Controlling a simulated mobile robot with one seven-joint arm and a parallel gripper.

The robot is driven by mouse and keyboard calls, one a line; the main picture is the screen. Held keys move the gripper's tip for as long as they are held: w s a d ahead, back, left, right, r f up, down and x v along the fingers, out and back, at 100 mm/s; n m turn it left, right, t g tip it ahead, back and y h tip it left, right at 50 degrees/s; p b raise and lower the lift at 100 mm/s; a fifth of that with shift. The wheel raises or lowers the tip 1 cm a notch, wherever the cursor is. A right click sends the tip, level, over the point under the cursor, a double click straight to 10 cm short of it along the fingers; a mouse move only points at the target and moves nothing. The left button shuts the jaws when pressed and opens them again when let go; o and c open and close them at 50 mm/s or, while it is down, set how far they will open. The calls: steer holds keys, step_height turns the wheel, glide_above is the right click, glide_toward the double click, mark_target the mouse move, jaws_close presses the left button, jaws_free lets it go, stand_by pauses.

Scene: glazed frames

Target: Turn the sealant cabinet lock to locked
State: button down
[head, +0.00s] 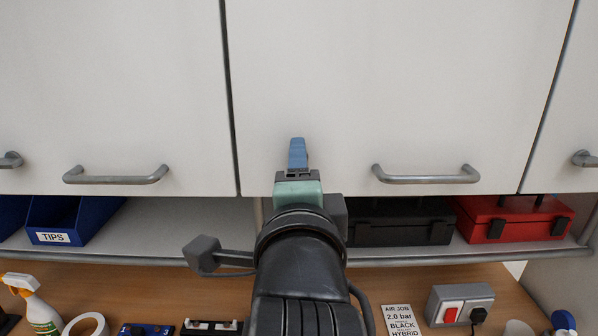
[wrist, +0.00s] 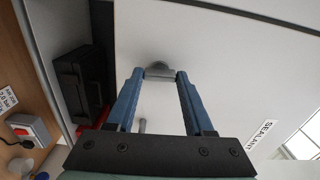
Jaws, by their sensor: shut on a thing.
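My gripper (head: 297,143) reaches up to the lower left part of the middle white cabinet door (head: 400,80). In the wrist view my gripper (wrist: 161,75) has its two blue fingers on either side of a small grey lock knob (wrist: 159,69) on the door face, and is shut on it. The fingers hide the knob in the head view. A "SEALANT" label (wrist: 263,134) is on the same white door in the wrist view. I cannot read any lock marks, so I cannot tell which position the knob points to.
The door's grey bar handle (head: 426,178) is right of my gripper. Below are a black case (head: 400,222), a red case (head: 510,218) and a blue bin (head: 72,219) on a shelf. A spray bottle (head: 36,305) and switch box (head: 460,303) are on the wooden counter.

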steer(key=shift+r+m, duration=0.1)
steer(key=shift+m, duration=0.3)
steer(key=shift+c, duration=1.4)
jaws_free()
